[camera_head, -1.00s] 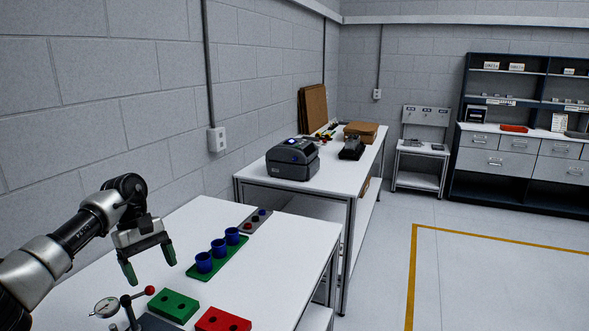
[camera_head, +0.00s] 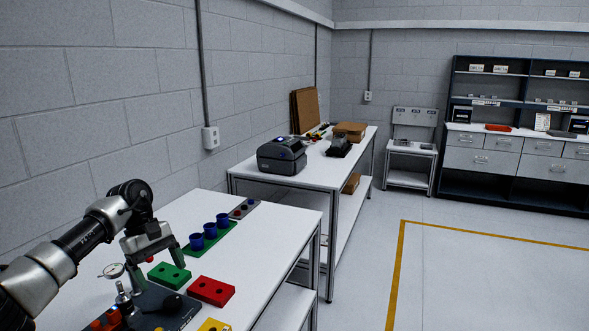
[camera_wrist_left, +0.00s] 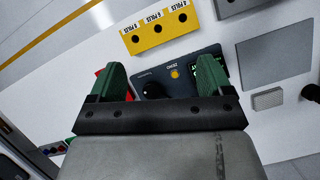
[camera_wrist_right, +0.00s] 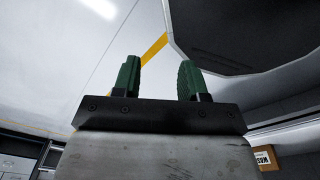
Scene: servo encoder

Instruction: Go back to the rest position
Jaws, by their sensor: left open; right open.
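My left gripper (camera_head: 161,257) is open and empty above the near white table (camera_head: 262,235), with its arm coming in from the left. Its green fingers also show apart in the left wrist view (camera_wrist_left: 157,80), over a dark device (camera_wrist_left: 180,72) with a black knob and a yellow block. A green block (camera_head: 169,275) and a red block (camera_head: 211,291) lie by the left gripper on the table. My right gripper (camera_wrist_right: 158,78) shows only in the right wrist view, open and empty, with floor and a yellow line beyond it.
Blue cups (camera_head: 210,230) stand on a green strip behind the blocks. A yellow block (camera_head: 214,325) is at the lower picture edge. A printer (camera_head: 282,155) sits on the far table. The floor (camera_head: 360,260) at right is open.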

